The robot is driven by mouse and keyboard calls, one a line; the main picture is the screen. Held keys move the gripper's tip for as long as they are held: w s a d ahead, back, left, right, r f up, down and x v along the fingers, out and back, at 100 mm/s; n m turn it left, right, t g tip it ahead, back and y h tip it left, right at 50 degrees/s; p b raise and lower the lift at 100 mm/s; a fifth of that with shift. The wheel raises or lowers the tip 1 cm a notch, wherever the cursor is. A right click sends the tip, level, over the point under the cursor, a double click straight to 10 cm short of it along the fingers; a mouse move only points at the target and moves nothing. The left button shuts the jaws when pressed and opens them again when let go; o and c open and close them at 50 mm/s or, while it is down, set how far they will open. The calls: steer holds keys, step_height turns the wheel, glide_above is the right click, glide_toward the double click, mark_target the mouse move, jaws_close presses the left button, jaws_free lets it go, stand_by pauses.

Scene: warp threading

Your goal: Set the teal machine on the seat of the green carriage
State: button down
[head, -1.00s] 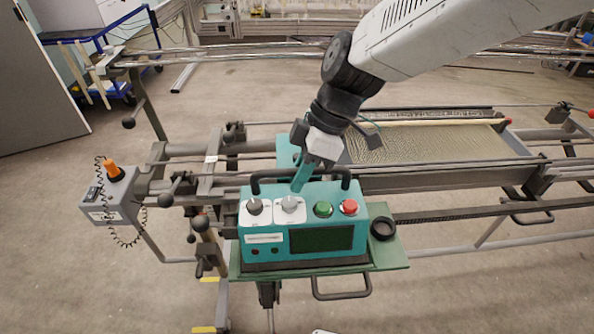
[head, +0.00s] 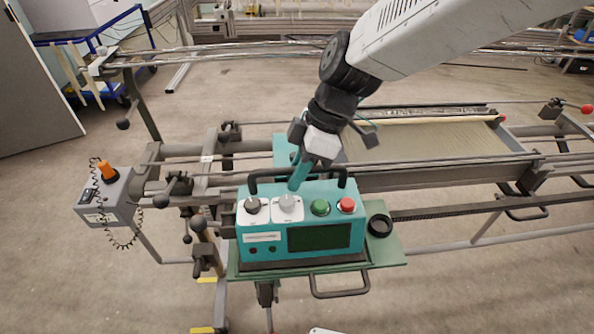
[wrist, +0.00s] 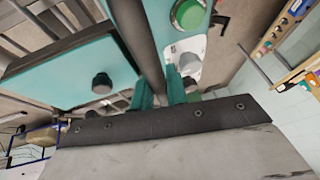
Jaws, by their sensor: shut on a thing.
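The teal machine (head: 300,222) is upright over the seat of the green carriage (head: 388,250) in the head view. Its front has knobs, a green button, a red button and a dark screen. Its dark base lies along the seat's front part; I cannot tell whether it touches or hovers slightly. My gripper (head: 301,174) comes down from above and is shut on the machine's black top handle. In the wrist view, my gripper (wrist: 160,92) has its teal fingers at the dark handle bar, and part of the machine with its green button (wrist: 188,14) shows. The fingertips are partly hidden.
A black ring (head: 380,225) is on the seat, close to the machine's right side. A grey control box (head: 106,197) with an orange knob stands at the left. Metal frame rails run behind the carriage, and a long tray (head: 425,143) is at the back right.

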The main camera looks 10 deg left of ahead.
steer(key=c, duration=1.3)
jaws_free()
steer(key=shift+f, duration=0.1)
